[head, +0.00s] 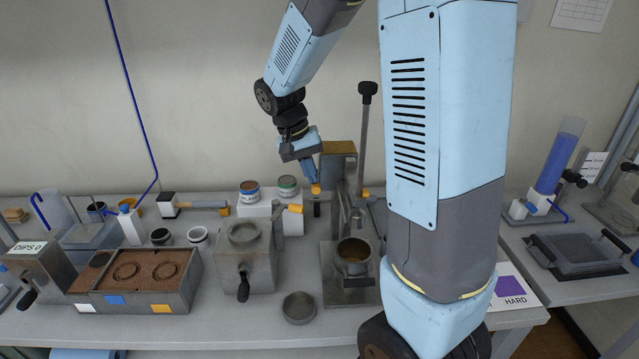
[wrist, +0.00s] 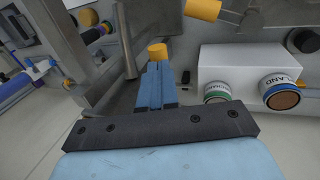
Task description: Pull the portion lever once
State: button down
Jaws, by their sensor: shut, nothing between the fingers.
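My gripper (wrist: 159,72) is shut and empty, its blue fingers pointing down; it also shows in the head view (head: 311,180). A small yellow-capped lever end (wrist: 157,53) is right at the fingertips; the cap also shows in the head view (head: 316,189). It sits at the left side of the metal stand (head: 338,150). I cannot tell whether the fingers touch it. Another yellow-ended handle (head: 293,208) is on the grey hopper box (head: 246,255), also in the wrist view (wrist: 202,9). No label shows which is the portion lever.
A soil tray (head: 150,278) is at left.

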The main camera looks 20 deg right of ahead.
jog(key=shift+f, duration=0.1)
jog(key=shift+r, duration=1.95)
dwell(0.6)
